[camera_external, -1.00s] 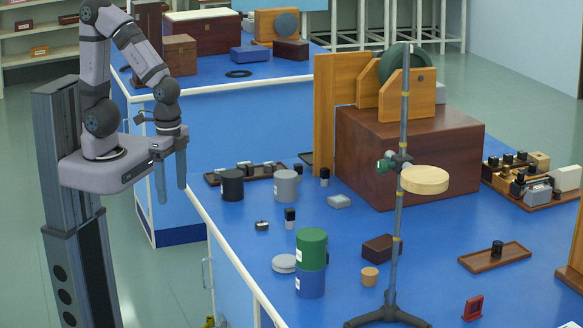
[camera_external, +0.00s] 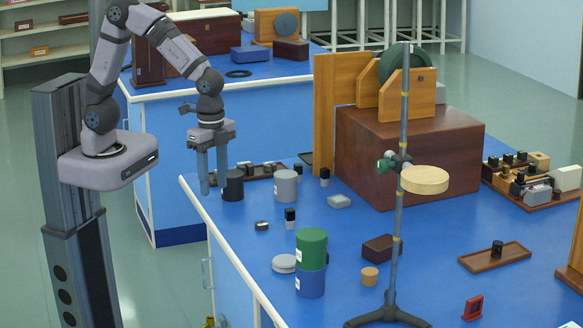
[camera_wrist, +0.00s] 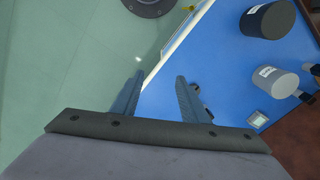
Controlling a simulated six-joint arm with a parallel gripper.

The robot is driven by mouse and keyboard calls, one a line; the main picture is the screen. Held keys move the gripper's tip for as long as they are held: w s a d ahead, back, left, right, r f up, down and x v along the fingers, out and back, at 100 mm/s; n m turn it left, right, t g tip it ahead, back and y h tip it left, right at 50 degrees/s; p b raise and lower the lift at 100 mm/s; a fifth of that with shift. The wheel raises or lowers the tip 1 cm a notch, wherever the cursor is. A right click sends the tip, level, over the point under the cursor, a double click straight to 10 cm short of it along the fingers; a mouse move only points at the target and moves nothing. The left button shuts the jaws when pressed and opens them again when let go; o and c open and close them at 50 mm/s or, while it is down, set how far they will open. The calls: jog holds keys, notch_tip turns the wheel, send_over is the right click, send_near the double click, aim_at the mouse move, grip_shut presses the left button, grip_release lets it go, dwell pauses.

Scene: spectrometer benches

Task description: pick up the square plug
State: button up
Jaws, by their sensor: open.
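My gripper (camera_external: 212,182) is open and empty, its fingers pointing down at the near left edge of the blue bench, left of the black canister (camera_external: 232,185). In the wrist view my gripper (camera_wrist: 160,76) has its two fingers apart over the bench edge and floor. Which piece is the square plug I cannot tell for sure. Small block-like pieces include a black-topped one (camera_external: 290,217), a similar one (camera_external: 325,177) beside the grey canister (camera_external: 286,186), and a low grey one (camera_external: 262,225). A dark tray (camera_external: 262,176) behind the canisters holds small pieces.
A green-and-blue canister stack (camera_external: 312,245), a round grey tin (camera_external: 285,263) and a brown block (camera_external: 380,248) stand nearer the front. A tall rod stand (camera_external: 394,260) with a wooden disc (camera_external: 424,180) rises at centre. A large brown box (camera_external: 405,160) stands behind.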

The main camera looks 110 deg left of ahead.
jog(key=w+a+m+p, duration=0.1)
jog(key=w+a+m, duration=0.15)
jog(key=w, duration=0.25)
jog(key=w+a+m, duration=0.1)
jog(key=w+a, duration=0.2)
jog(key=w, duration=0.2)
jog(key=m, duration=0.3)
send_over(290, 209)
jog(key=f, duration=0.2)
jog(key=shift+s+d+f+n+p, duration=0.25)
jog(key=shift+d+f+p, duration=0.1)
jog(key=shift+d, duration=0.05)
jog(key=shift+w+a+f, duration=0.2)
jog(key=shift+w+a, duration=0.1)
jog(key=shift+a, duration=0.05)
jog(key=shift+f+p, duration=1.75)
jog(key=shift+f, duration=1.9)
grip_shut()
